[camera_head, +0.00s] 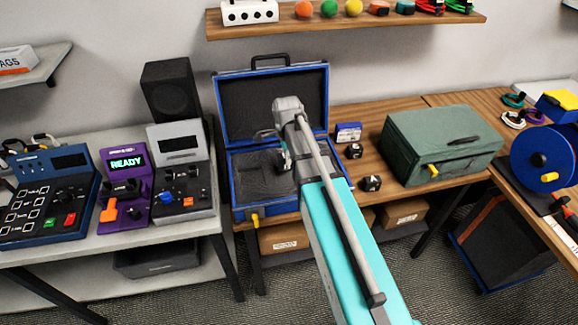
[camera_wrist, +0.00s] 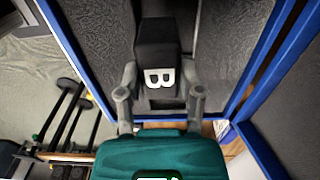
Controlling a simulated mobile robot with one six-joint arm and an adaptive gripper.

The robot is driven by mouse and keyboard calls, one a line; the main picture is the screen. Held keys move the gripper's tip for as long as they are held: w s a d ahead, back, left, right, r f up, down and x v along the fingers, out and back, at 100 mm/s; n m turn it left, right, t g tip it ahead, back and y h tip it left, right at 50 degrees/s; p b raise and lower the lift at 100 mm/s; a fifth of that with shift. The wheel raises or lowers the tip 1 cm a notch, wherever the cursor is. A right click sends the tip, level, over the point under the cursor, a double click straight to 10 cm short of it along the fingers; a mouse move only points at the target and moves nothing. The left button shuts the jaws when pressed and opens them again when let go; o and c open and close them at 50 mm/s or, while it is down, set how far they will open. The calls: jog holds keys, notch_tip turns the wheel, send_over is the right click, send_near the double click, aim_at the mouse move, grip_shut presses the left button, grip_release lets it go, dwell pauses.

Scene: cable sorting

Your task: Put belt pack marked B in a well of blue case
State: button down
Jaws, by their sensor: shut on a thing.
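In the wrist view, the black belt pack marked B (camera_wrist: 158,42) is between the two fingers of my gripper (camera_wrist: 160,100), which is shut on it. The white letter B faces the camera. The open blue case (camera_head: 236,190) stands on the wooden table in the head view, its lid upright at the back and dark foam inside. My gripper (camera_head: 284,160) is over the right part of the case's foam base. My arm hides part of the lid and the base's right side. The pack is hard to make out in the head view, and I cannot tell its height above the foam.
Two small dark packs (camera_head: 354,151) (camera_head: 370,183) and a small blue box (camera_head: 348,132) lie right of the case. A closed green case (camera_head: 440,150) stands farther right. A grey desk with control boxes (camera_head: 124,190) is at left. A shelf (camera_head: 345,24) hangs above.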

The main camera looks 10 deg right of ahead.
jog(key=shift+w+f, duration=0.1)
dwell(0.3)
jog(key=shift+w+d+f+b, duration=0.15)
jog(key=shift+w+f+b, duration=0.3)
jog(key=shift+f+b, duration=0.25)
jog(key=shift+s+f+b, duration=0.1)
jog(key=shift+f+b, duration=1.2)
jog(key=shift+b, duration=0.05)
jog(key=shift+f, duration=0.15)
jog(key=shift+c, duration=1.3)
grip_release()
notch_tip(320, 180, up, 12)
jog(key=p, duration=1.2)
jog(key=shift+r, duration=0.2)
